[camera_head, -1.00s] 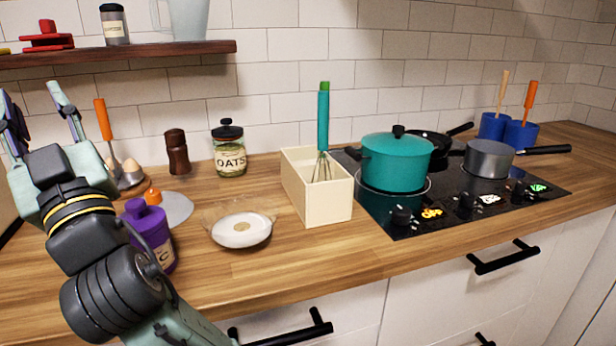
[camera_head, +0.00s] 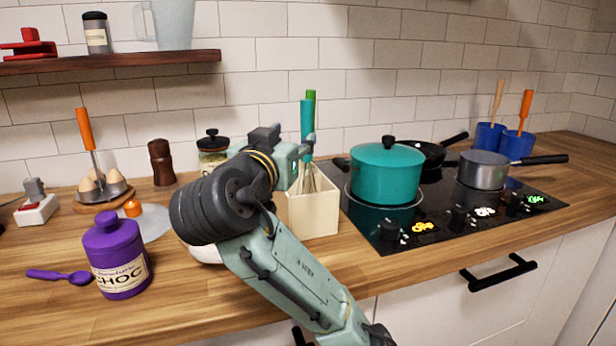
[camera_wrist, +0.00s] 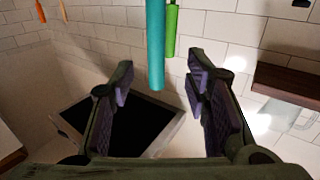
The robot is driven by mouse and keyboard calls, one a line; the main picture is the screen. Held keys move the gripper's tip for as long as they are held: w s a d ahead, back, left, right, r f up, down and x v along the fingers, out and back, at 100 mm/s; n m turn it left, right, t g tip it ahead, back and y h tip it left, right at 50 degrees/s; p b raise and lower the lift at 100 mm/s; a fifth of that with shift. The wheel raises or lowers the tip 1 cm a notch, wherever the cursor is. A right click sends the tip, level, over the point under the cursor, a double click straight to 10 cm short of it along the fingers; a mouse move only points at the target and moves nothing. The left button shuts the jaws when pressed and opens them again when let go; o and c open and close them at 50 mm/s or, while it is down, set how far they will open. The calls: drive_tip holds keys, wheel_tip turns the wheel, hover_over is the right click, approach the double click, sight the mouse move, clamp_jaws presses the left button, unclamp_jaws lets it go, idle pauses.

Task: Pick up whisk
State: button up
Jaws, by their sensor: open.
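The whisk (camera_head: 307,122) stands upright in a cream box (camera_head: 318,212), its teal handle up and its wires low in the box. A second, green handle (camera_head: 311,97) stands just behind it. In the wrist view the teal whisk handle (camera_wrist: 155,45) hangs between and beyond my open finger pads, with the green handle (camera_wrist: 171,30) beside it on the right. My gripper (camera_wrist: 160,90) is open and empty. In the head view my gripper (camera_head: 300,150) is level with the lower handle, and its fingertips are partly hidden. I cannot tell whether a finger touches the handle.
A teal pot (camera_head: 386,172) stands on the black cooktop (camera_head: 440,215) to the right of the box. A purple jar (camera_head: 118,255) and a purple spoon (camera_head: 58,275) are at the left. The oats jar (camera_head: 212,148) is behind my arm. A wooden shelf (camera_head: 110,61) hangs above.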

sight(306, 131)
drive_tip(key=x, duration=0.4)
drive_tip(key=p+x, duration=0.1)
drive_tip(key=x, duration=0.1)
drive_tip(key=p+x, duration=0.1)
drive_tip(key=shift+w+d, duration=0.1)
drive_tip(key=shift+d, duration=0.25)
drive_tip(key=shift+w+f+p, duration=0.2)
drive_tip(key=shift+w+p, duration=0.1)
drive_tip(key=shift+w, duration=0.2)
drive_tip(key=shift+c, duration=0.5)
clamp_jaws()
